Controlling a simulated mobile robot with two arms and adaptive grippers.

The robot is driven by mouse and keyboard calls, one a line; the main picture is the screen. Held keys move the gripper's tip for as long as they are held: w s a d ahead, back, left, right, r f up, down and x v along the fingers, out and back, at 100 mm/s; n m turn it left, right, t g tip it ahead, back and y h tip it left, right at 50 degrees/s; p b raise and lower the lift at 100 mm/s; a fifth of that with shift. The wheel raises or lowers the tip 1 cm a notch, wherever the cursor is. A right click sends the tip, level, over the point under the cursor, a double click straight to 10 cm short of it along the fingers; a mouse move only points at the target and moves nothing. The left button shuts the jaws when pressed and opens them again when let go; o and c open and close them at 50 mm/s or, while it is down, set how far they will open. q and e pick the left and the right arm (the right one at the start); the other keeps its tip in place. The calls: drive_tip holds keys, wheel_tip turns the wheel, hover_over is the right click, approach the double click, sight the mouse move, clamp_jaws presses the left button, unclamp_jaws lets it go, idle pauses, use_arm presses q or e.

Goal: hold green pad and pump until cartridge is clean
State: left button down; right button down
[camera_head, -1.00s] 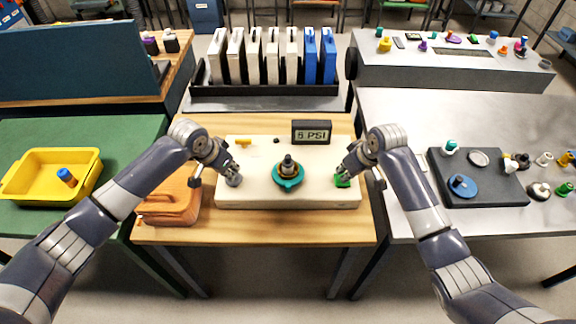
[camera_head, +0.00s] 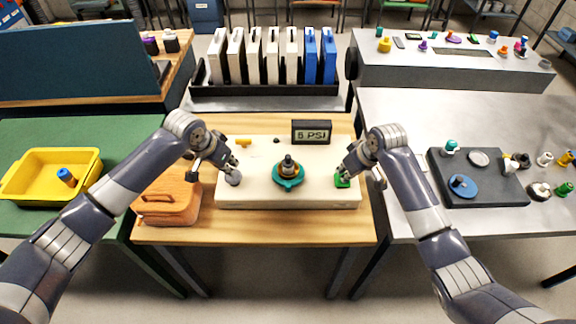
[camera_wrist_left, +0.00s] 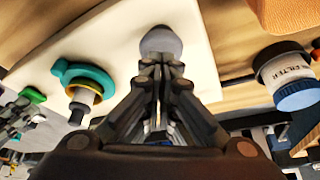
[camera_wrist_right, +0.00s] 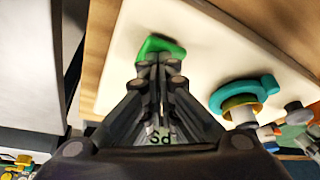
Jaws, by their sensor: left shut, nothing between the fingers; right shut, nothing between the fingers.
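The green pad (camera_head: 342,181) lies at the right end of the cream board (camera_head: 260,198). My right gripper (camera_head: 344,176) is shut with its fingertips on the pad, also seen in the right wrist view (camera_wrist_right: 160,48). A grey rounded knob (camera_head: 233,178) is at the board's left end. My left gripper (camera_head: 233,166) is shut and empty, its tips at or just above the knob; contact is unclear. A cartridge marked FILTER with a blue cap (camera_wrist_left: 285,75) shows in the left wrist view; my left arm seems to hide it in the head view. A teal-based fitting (camera_head: 289,176) stands mid-board.
A PSI display (camera_head: 311,132) stands behind the board; its digit looks like 6. A yellow tray (camera_head: 25,192) is at far left, a dark tray (camera_head: 441,184) at right.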

use_arm(q)
wheel_tip(320, 180, up, 6)
drive_tip(key=shift+r, duration=0.25)
idle(0.5)
use_arm(e)
wheel_tip(320, 180, up, 7)
idle(0.5)
use_arm(q)
drive_tip(key=shift+f, duration=0.1)
idle(0.4)
